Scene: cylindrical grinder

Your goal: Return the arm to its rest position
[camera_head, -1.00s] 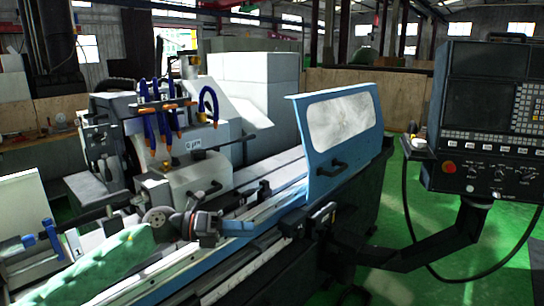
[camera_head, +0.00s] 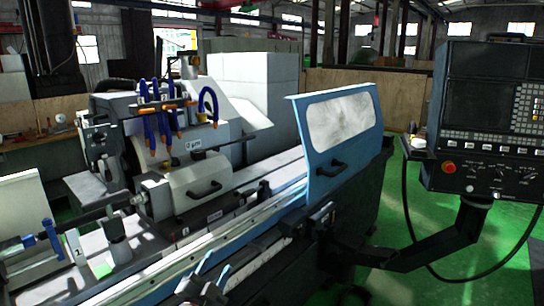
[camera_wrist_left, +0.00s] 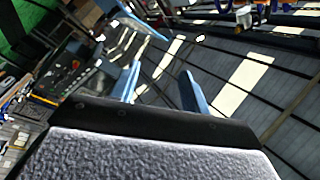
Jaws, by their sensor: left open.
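My left gripper (camera_head: 212,273) is at the bottom edge of the head view, in front of the grinder's front rail, with most of its arm out of the picture. In the left wrist view its two blue fingers (camera_wrist_left: 160,88) stand apart with nothing between them, so it is open and empty. The wrist camera looks up past the fingers to the roof. My right gripper is in neither view.
The cylindrical grinder (camera_head: 190,190) fills the left and middle, with its blue sliding door (camera_head: 312,175) at the right end of the bed. A control panel (camera_head: 487,175) hangs on an arm at the right.

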